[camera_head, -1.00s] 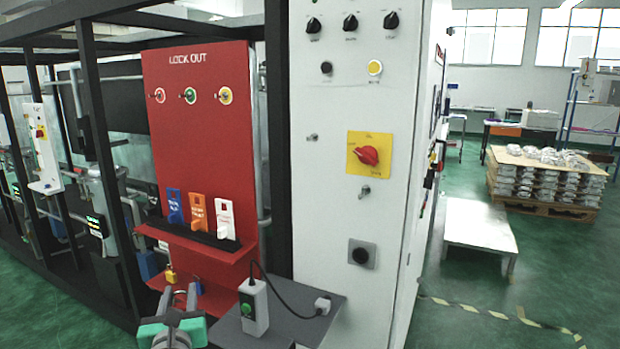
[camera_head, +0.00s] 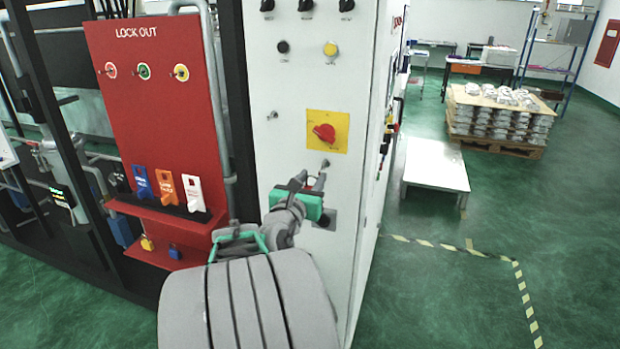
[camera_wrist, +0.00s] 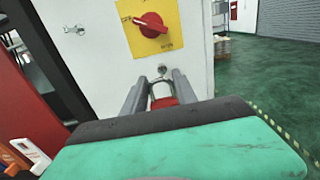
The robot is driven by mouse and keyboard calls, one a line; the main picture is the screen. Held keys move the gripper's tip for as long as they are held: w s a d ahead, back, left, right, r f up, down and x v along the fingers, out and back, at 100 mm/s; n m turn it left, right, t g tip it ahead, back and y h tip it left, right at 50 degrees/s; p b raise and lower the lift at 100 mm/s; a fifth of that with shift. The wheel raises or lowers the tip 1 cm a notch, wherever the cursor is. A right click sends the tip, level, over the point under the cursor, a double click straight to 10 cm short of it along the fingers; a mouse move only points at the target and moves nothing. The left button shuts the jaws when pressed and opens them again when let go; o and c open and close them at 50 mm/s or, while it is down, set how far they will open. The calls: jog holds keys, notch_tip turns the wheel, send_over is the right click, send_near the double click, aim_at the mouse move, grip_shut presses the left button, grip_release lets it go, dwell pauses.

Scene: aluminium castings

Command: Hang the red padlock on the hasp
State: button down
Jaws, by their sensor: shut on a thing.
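My gripper (camera_head: 309,186) is shut on the red padlock (camera_wrist: 164,102), in front of the white cabinet. In the wrist view the padlock's red body and its grey shackle (camera_wrist: 161,88) show between the two fingers. The hasp (camera_wrist: 162,70) is a small metal fitting on the cabinet below the yellow plate with the red rotary switch (camera_wrist: 151,25). The shackle appears just below the hasp in that view; I cannot tell whether they touch. In the head view the hasp (camera_head: 325,163) shows just above my fingertips, and the padlock is mostly hidden by the gripper.
The red lock-out board (camera_head: 150,100) stands left of the cabinet (camera_head: 285,90), with coloured tags and a lower shelf holding a yellow padlock (camera_head: 147,243) and a blue padlock (camera_head: 175,252). A second small fitting (camera_head: 272,115) sits left of the yellow plate (camera_head: 341,122). A low white platform (camera_head: 436,165) stands to the right.

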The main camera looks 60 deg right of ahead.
aim_at(319, 173)
jog(key=shift+w+d+f+b, duration=0.1)
jog(key=shift+w+d+b, duration=0.05)
jog(key=shift+d, duration=1)
jog(key=shift+w+d+f+b, duration=0.1)
jog(key=shift+w+d+f, duration=0.1)
jog(key=shift+d, duration=1)
jog(key=shift+w+d+f+b, duration=0.1)
jog(key=shift+w+d+b, duration=0.05)
jog(key=shift+d, duration=1)
jog(key=shift+w+d+f, duration=0.15)
jog(key=shift+d+f, duration=0.2)
jog(key=shift+d, duration=0.3)
jog(key=c, duration=0.9)
grip_release()
jog(key=shift+a+f, duration=0.1)
jog(key=shift+a, duration=0.05)
